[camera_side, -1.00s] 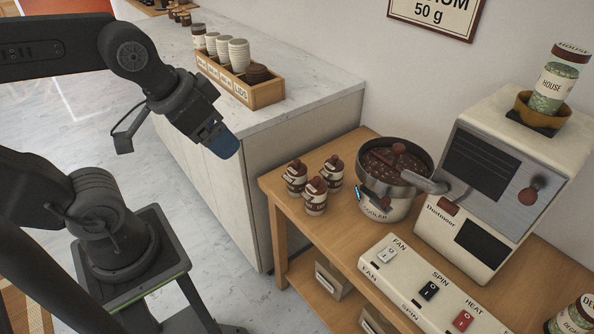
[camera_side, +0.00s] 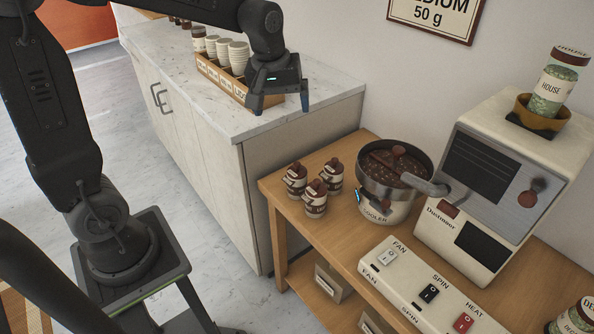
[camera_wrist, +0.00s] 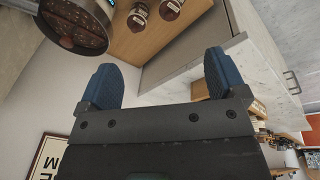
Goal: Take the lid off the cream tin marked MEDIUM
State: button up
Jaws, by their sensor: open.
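Three small cream tins with brown knobbed lids stand upright in a cluster on the wooden table: a left one (camera_side: 296,182), a front one (camera_side: 316,203) and a right one (camera_side: 334,176). Their label words are too small to read, so I cannot tell which is MEDIUM. All three lids are on. My gripper (camera_side: 281,101) is open and empty, well above the tins and to their left in the picture, near the right end of the marble counter. Its blue fingers (camera_wrist: 163,82) are spread in the wrist view, where parts of two tins show at the top edge.
The cooler (camera_side: 383,208), full of dark beans, stands right of the tins. The roaster (camera_side: 475,190) and a switch panel (camera_side: 420,285) are farther right. A wooden cup rack (camera_side: 222,83) stands on the marble counter (camera_side: 335,90). Bare tabletop lies in front of the tins.

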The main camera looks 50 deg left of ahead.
aim_at(296, 165)
jog(key=w+a+f+n+g, duration=0.1)
jog(key=w+a+f+n, duration=0.2)
jog(key=w+f, duration=0.25)
jog(key=w+a+f+n+g, duration=0.1)
jog(key=w+a+f+n, duration=0.3)
jog(key=f, duration=0.3)
notch_tip(296, 165, down, 14)
jog(key=shift+s+r, duration=0.1)
jog(key=shift+r, duration=0.05)
jog(key=c, duration=1)
